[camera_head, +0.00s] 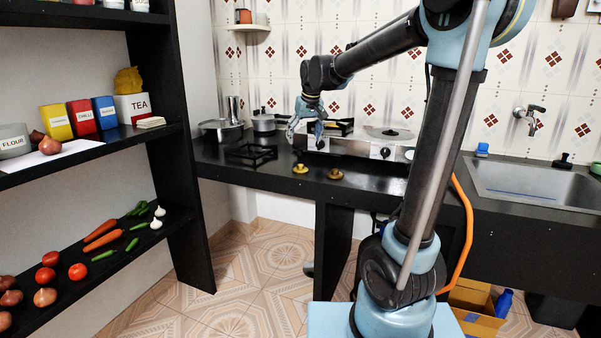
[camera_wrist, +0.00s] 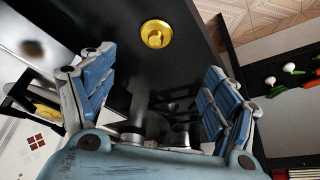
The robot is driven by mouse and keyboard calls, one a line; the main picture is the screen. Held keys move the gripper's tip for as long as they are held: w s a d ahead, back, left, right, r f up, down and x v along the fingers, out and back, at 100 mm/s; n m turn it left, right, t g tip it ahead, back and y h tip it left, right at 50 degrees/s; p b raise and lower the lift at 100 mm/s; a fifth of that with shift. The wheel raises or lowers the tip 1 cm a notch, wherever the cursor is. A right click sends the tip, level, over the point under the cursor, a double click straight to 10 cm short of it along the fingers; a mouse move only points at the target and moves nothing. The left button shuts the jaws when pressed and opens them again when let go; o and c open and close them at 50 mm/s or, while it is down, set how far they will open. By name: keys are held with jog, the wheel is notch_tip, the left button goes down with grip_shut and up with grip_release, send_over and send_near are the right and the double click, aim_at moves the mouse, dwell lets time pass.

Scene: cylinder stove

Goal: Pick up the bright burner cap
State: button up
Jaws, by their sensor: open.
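The bright burner cap (camera_head: 300,169) is a shiny yellow-gold disc with a raised centre. It lies on the black counter near its front edge, left of a duller, browner cap (camera_head: 335,174). In the wrist view the bright cap (camera_wrist: 156,34) shows whole at the top, beyond the fingertips. My gripper (camera_head: 305,132) is above the counter, over and behind the bright cap in the head view. In the wrist view my gripper (camera_wrist: 155,66) has its blue-padded fingers spread wide with nothing held between them.
A sink (camera_head: 540,183) is at right. Counter around the bright cap is clear.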

send_over(301, 165)
jog(key=s, duration=0.2)
notch_tip(301, 165, down, 9)
jog(key=shift+s+r, duration=0.15)
jog(key=f, duration=0.1)
jog(key=w+f, duration=0.2)
jog(key=shift+d+f, duration=0.1)
jog(key=shift+f, duration=0.25)
jog(key=shift+w+f, duration=0.2)
jog(key=shift+f, duration=0.35)
jog(key=c, duration=1.4)
jog(key=shift+o, duration=0.2)
